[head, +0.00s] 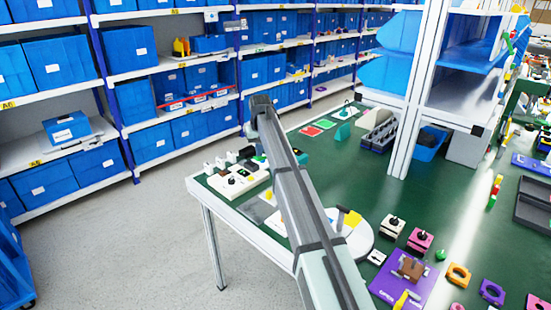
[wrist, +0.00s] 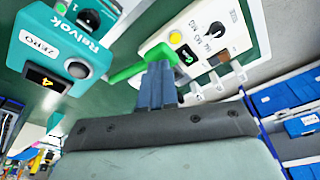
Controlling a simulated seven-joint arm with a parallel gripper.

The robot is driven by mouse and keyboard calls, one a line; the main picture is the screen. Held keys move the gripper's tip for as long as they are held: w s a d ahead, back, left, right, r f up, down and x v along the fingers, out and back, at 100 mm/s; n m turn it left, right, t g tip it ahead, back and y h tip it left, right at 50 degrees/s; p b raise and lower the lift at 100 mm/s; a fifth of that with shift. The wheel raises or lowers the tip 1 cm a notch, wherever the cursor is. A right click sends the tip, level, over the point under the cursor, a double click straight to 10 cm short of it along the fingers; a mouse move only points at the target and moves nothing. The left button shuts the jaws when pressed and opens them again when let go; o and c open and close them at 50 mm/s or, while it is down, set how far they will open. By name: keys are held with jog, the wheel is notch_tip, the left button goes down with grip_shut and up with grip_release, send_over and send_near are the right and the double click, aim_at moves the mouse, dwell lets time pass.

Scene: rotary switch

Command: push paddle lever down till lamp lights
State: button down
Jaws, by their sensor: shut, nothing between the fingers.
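In the wrist view my gripper (wrist: 158,70) is shut and empty, its blue fingers pointing up at a white switch box (wrist: 212,50). A bright green paddle lever (wrist: 125,74) runs out from the left side of this box and passes by the fingertips. I cannot tell whether they touch it. The box carries a round yellow lamp (wrist: 175,38), a small display with a green digit (wrist: 187,57) and a black knob (wrist: 216,30). I cannot tell whether the lamp is lit. In the head view my arm hides the gripper.
A teal box (wrist: 60,55) marked Relvok, with a knob and an orange digit, stands left of the fingers in the wrist view. In the head view the green table (head: 445,195) holds many small parts, including a purple plate (head: 385,285). Shelves with blue bins (head: 130,105) stand behind.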

jog(key=shift+r, duration=3.2)
